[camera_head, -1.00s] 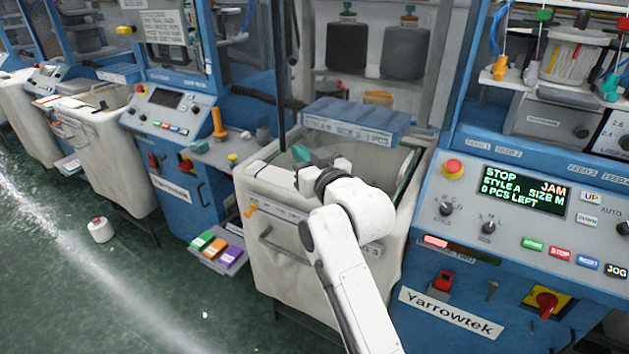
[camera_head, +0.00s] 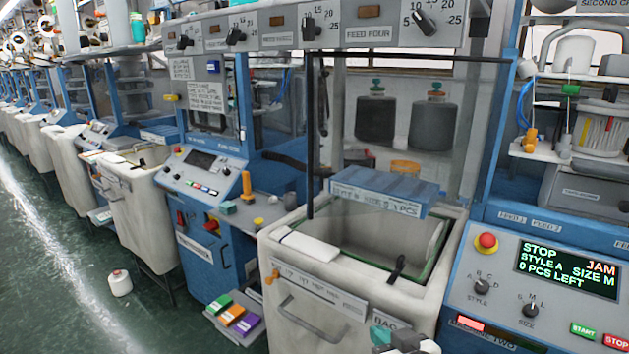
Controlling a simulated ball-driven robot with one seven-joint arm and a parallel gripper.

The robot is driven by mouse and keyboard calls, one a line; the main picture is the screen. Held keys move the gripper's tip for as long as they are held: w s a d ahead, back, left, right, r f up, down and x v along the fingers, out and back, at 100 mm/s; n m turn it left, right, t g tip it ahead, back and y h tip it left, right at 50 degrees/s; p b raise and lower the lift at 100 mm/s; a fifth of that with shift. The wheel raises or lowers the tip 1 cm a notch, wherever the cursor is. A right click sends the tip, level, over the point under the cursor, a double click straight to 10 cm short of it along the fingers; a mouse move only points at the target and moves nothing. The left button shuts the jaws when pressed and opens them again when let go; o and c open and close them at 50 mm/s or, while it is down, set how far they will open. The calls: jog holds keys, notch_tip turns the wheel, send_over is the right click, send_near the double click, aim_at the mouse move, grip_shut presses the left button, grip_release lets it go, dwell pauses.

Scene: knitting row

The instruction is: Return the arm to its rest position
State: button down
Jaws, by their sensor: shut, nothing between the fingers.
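My gripper (camera_head: 382,337) shows at the bottom edge of the head view, in front of the white bin (camera_head: 425,300) and low by its front panel. Its teal fingertips are shut with nothing between them. Only the end of my white arm shows beside it; the rest is cut off by the frame. The gripper is outside the bin's opening.
A blue machine with a lit JAM display (camera_head: 567,268) stands at right. Coloured cartons (camera_head: 238,318) lie left of the bin. Green floor is free at far left.

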jog(key=s+d+f+m+g+h, duration=0.1)
jog(key=s+d+f+g, duration=0.2)
jog(key=s+d+f, duration=0.35)
jog(key=s+d+f+m+g+h, duration=0.1)
jog(key=s+d+f+g+h, duration=0.15)
jog(key=s+f, duration=0.7)
jog(key=s+d+f+g, duration=0.2)
jog(key=s+g, duration=0.1)
jog(key=s, duration=0.6)
jog(key=s+d+f+m+g, duration=0.1)
jog(key=s+d+g, duration=0.2)
jog(key=s, duration=0.7)
jog(key=shift+s+d+f, duration=0.3)
jog(key=shift+d+f, duration=0.05)
jog(key=shift+d+h, duration=0.1)
jog(key=shift+h, duration=0.15)
